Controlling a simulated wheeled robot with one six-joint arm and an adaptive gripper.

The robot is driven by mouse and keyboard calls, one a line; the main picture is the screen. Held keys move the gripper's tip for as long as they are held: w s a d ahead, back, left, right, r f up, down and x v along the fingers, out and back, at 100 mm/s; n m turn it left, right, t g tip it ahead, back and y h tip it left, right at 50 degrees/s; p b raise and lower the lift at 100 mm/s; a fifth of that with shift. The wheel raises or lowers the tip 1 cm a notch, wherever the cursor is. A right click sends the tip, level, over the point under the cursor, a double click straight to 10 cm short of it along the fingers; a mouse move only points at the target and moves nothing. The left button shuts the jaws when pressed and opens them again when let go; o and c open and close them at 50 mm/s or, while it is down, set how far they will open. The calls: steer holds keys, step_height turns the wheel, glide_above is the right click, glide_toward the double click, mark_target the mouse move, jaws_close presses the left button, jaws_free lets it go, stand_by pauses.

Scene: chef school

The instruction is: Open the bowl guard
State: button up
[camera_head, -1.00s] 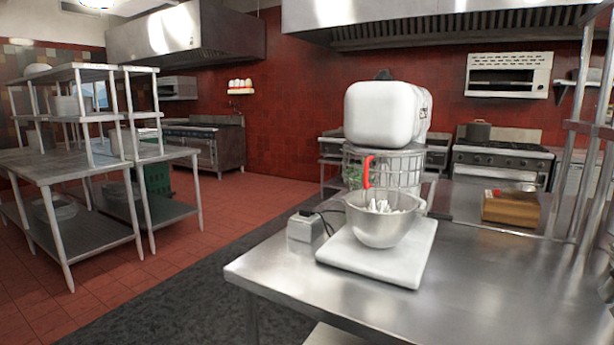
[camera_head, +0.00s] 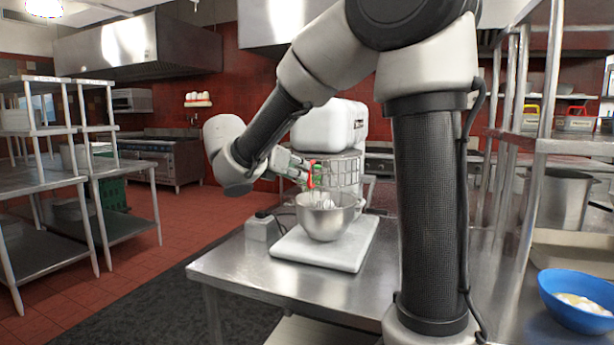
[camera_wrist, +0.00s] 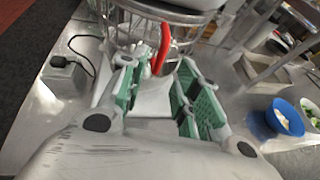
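The white stand mixer (camera_head: 325,128) stands on the steel table. Its wire bowl guard (camera_head: 346,170) rings the space under the mixer head and also shows at the top of the wrist view (camera_wrist: 130,30). A red handle (camera_wrist: 162,48) sticks out from the guard; in the head view it (camera_head: 311,173) is partly covered by my gripper. My gripper (camera_head: 302,168) is at the handle. In the wrist view its green-padded fingers (camera_wrist: 158,80) are apart, with the handle between or just beyond their tips. I cannot tell whether they touch it. The steel bowl (camera_head: 327,222) sits below the guard.
A blue bowl (camera_head: 570,312) and steel shelving are at the right. My arm hides part of the table and back wall.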

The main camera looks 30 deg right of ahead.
mark_target(309, 183)
steer(key=x, duration=0.7)
steer(key=shift+w+d, duration=0.1)
steer(key=shift+d, duration=0.1)
jaws_close()
